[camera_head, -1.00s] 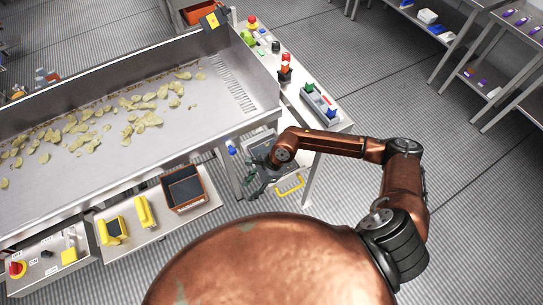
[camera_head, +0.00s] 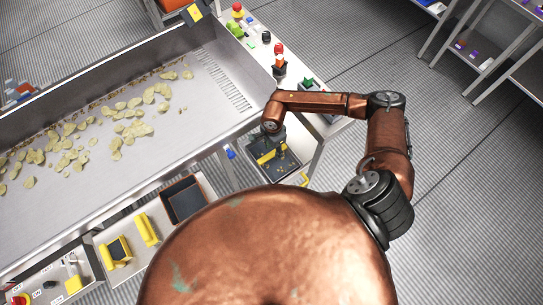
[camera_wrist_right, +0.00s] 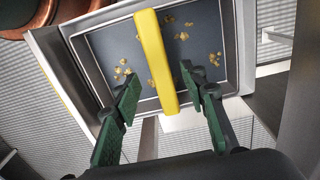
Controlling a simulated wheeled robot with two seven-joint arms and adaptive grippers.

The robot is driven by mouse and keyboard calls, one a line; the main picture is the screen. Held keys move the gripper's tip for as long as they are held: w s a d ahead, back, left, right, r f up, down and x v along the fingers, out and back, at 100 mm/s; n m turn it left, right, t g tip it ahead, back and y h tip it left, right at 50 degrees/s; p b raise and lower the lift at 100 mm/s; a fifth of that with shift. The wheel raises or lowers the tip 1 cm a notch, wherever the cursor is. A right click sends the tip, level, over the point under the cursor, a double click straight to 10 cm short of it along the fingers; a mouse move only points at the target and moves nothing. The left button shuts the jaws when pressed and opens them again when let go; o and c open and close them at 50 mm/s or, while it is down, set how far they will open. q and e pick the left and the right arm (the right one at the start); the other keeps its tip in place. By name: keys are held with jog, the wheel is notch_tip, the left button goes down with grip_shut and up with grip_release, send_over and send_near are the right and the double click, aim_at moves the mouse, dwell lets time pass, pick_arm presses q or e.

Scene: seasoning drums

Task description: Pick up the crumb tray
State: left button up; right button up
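The crumb tray (camera_head: 286,168) is a dark, shallow tray under the right end of the chip conveyor. In the right wrist view the tray (camera_wrist_right: 110,48) has a pale metal rim, scattered crumbs inside and a yellow bar handle (camera_wrist_right: 155,60) across it. My right gripper (camera_wrist_right: 160,80) is open, its two green-padded fingers on either side of the yellow handle, with gaps showing. In the head view the right gripper (camera_head: 272,150) is over the tray, partly hidden by its own wrist. My left gripper is not in view.
The conveyor trough (camera_head: 175,125) with chips stands at left, its metal legs near the tray. A side shelf holds an orange-brown bin (camera_head: 184,200) and yellow items (camera_head: 117,250). Open floor lies to the right.

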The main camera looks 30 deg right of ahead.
aim_at(272, 153)
notch_tip(272, 153, down, 3)
jog(key=shift+a+r, duration=0.1)
jog(key=shift+a, duration=0.05)
jog(key=shift+w+f, duration=0.1)
jog(key=shift+f, duration=0.55)
jog(key=c, duration=1)
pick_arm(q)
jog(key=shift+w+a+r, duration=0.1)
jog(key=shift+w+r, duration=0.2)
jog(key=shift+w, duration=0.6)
pick_arm(e)
grip_shut()
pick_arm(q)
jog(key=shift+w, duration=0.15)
